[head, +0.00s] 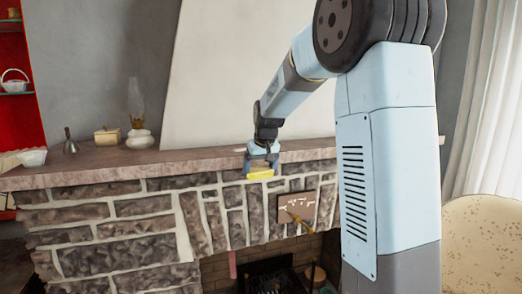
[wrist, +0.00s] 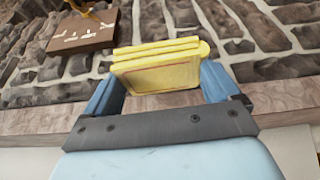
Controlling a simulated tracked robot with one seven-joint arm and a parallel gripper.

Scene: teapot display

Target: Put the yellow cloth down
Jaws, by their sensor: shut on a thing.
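The yellow cloth (head: 260,172) is a small folded stack of bright yellow layers. In the wrist view the yellow cloth (wrist: 158,72) sits between the two blue fingers, its layered edge facing out. My gripper (head: 261,167) is shut on it and holds it in front of the mantel's front edge, at about mantel height in the head view. In the wrist view my gripper (wrist: 160,85) has a finger on either side of the cloth. I cannot tell whether the cloth touches the mantel.
The mantel shelf (head: 180,161) runs above a stone fireplace. On its left stand a white-based glass lamp (head: 138,120), a small box (head: 107,136), a bell (head: 70,142) and a white bowl (head: 32,158). The shelf between lamp and gripper looks clear. A brown plaque (head: 297,206) hangs below.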

